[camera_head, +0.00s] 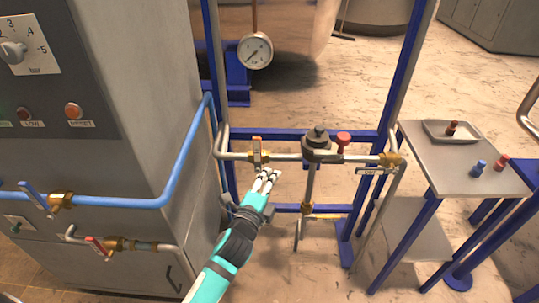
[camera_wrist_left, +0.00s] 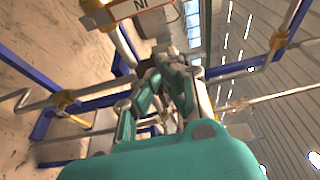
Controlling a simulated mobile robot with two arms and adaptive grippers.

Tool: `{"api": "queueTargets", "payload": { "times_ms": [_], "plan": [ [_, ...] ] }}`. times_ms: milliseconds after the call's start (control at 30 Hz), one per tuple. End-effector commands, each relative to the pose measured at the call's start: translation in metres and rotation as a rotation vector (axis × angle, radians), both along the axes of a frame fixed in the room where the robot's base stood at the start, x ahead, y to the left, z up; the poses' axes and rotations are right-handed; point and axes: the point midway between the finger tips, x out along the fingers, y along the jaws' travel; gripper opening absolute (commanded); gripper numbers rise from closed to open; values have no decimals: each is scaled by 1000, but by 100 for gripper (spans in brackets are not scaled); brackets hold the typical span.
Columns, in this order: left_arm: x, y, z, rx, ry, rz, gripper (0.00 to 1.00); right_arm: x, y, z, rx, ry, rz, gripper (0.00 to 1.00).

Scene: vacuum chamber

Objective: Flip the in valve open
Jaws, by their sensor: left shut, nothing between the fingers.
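The in valve (camera_head: 257,155) is a brass fitting with an upright lever plate on the horizontal pipe, left of the dark central fitting. Its lever stands crosswise to the pipe. In the left wrist view, a plate lettered "IN" (camera_wrist_left: 141,4) shows upside down at the top edge, above the fingers. My left gripper (camera_head: 270,176) is just below and right of the valve in the head view, its fingers together and empty. Its fingers also show in the left wrist view (camera_wrist_left: 168,65). Whether they touch the lever I cannot tell. My right gripper is out of view.
A central fitting (camera_head: 318,142) with a red knob (camera_head: 343,138) and another brass valve (camera_head: 390,160) share the pipe. Blue frame posts (camera_head: 398,65) flank it. A gauge (camera_head: 255,51) hangs above. A grey cabinet (camera_head: 120,60) stands left, a side table (camera_head: 440,170) right.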

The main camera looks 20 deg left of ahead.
Motion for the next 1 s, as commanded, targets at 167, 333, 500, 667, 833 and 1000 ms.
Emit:
{"api": "queueTargets", "payload": {
  "times_ms": [167,333,500,667,833,1000],
  "plan": [
    [21,-1,2,-2,-1,0,0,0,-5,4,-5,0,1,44],
    [57,-3,3,-2,-1,1,0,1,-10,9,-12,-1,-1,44],
    [93,-6,2,-3,0,1,0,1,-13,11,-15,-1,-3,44],
    [93,15,2,1,3,2,0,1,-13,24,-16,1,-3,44],
    [88,29,1,-1,2,0,0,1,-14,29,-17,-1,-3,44],
    [87,33,0,-1,0,0,0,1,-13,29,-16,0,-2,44]
  ]
}}
